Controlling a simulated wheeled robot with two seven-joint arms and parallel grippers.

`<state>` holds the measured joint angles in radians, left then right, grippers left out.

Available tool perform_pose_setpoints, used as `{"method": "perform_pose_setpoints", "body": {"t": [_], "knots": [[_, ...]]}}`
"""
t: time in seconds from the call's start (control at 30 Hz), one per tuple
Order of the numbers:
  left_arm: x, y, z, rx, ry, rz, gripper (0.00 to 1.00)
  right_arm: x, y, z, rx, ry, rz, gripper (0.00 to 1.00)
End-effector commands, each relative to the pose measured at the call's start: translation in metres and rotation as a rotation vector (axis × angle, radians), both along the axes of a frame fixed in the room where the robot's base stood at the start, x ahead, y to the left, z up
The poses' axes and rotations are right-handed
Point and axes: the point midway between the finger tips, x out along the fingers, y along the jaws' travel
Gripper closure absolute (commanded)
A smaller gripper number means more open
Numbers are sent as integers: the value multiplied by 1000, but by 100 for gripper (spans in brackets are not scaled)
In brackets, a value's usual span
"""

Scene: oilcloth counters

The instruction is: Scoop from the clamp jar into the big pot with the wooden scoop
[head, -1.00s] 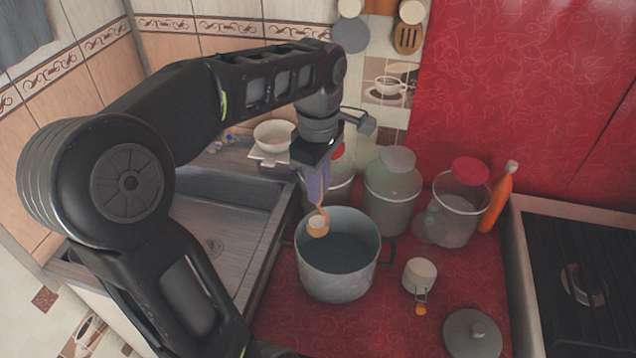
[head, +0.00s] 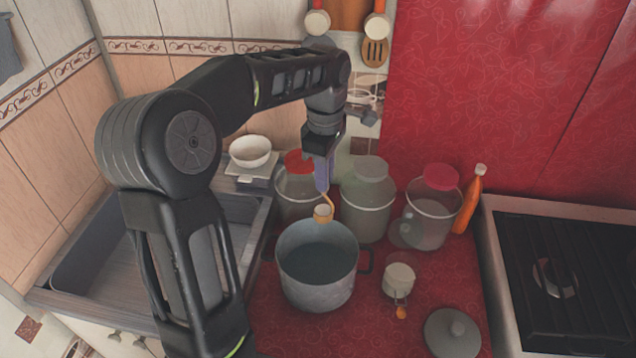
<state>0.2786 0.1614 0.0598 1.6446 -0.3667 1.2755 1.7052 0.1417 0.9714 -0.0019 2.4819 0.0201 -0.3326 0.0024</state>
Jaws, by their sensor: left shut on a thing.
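My left gripper (head: 322,184) points down and is shut on the handle of the wooden scoop (head: 323,215). The scoop's small bowl looks pale inside and shows at the far rim of the big pot (head: 316,295); its exact height is unclear. The grey pot is open and stands on the red counter; its inside looks dark. A glass jar (head: 430,227) at the right, with a round glass lid (head: 405,233) beside its left side, looks like the clamp jar, though I cannot tell for sure. My right gripper is not in view.
Two more jars, one red-lidded (head: 297,190) and one pale-lidded (head: 368,205), stand behind the pot. A small white container (head: 398,278), a grey lid (head: 452,333), an orange bottle (head: 468,205) and the stove (head: 555,265) are to the right. A white bowl (head: 250,150) is at back left.

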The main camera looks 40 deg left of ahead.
Motion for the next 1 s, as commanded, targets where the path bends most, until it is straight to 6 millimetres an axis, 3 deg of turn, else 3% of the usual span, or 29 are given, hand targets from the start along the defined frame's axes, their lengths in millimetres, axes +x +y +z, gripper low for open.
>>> {"method": "perform_pose_setpoints", "body": {"t": [0.43, 0.7, 1.0], "knots": [[-4, -1, -3, 5, -10, 0, 100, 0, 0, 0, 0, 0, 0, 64], [-17, -6, -16, 22, -54, 0, 100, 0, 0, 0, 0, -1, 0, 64], [-32, -13, -39, 47, -111, -1, 100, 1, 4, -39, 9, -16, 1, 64]]}}
